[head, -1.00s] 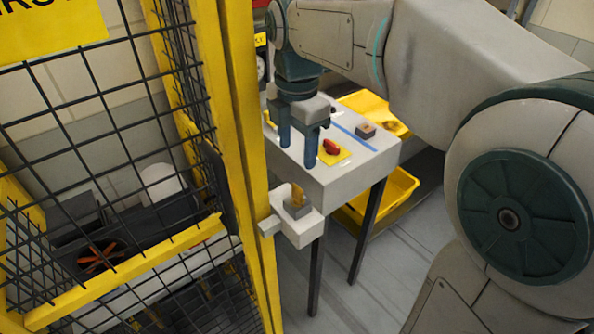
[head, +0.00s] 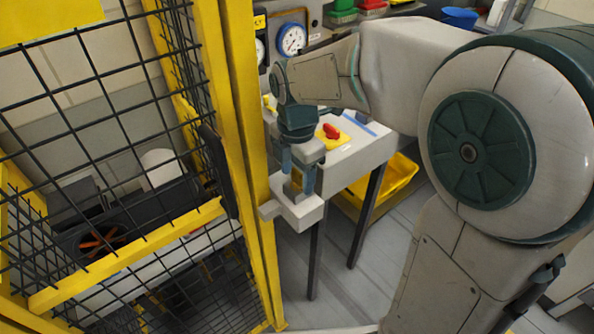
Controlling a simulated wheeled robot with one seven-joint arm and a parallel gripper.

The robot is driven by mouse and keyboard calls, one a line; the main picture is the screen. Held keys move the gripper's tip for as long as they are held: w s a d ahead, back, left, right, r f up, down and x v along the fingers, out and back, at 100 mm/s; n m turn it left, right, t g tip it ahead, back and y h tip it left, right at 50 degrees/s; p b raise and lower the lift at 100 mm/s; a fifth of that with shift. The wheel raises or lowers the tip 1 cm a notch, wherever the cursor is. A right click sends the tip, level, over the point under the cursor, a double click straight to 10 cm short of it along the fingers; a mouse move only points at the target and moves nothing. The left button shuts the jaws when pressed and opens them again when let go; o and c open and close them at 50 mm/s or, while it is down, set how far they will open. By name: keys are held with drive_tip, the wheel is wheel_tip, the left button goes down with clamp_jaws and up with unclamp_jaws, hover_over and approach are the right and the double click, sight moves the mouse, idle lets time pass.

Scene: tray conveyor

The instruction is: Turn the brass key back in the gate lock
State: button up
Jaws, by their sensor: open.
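The gate lock (head: 306,214) is a pale box fixed by a bracket to the yellow post of the mesh gate. The brass key (head: 291,189) stands in the dark top of the lock, partly hidden by my gripper. My gripper (head: 297,184) points down from above with its two blue fingers apart, one on each side of the key area. Whether the fingers touch the key cannot be told.
The yellow mesh gate (head: 262,240) stands just left of the lock. A pale table (head: 362,156) with a red switch on a yellow plate (head: 333,133) is behind it. A yellow bin (head: 398,178) sits under the table.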

drive_tip(key=c, duration=1.1)
drive_tip(key=shift+o, duration=0.2)
drive_tip(key=shift+n+p, duration=0.55)
drive_tip(key=shift+n, duration=0.95)
drive_tip(key=shift+r+n+p, duration=0.1)
drive_tip(key=shift+n+p, duration=0.25)
drive_tip(key=shift+n, duration=0.45)
drive_tip(key=shift+c, duration=0.8)
drive_tip(key=shift+n, duration=0.7)
clamp_jaws()
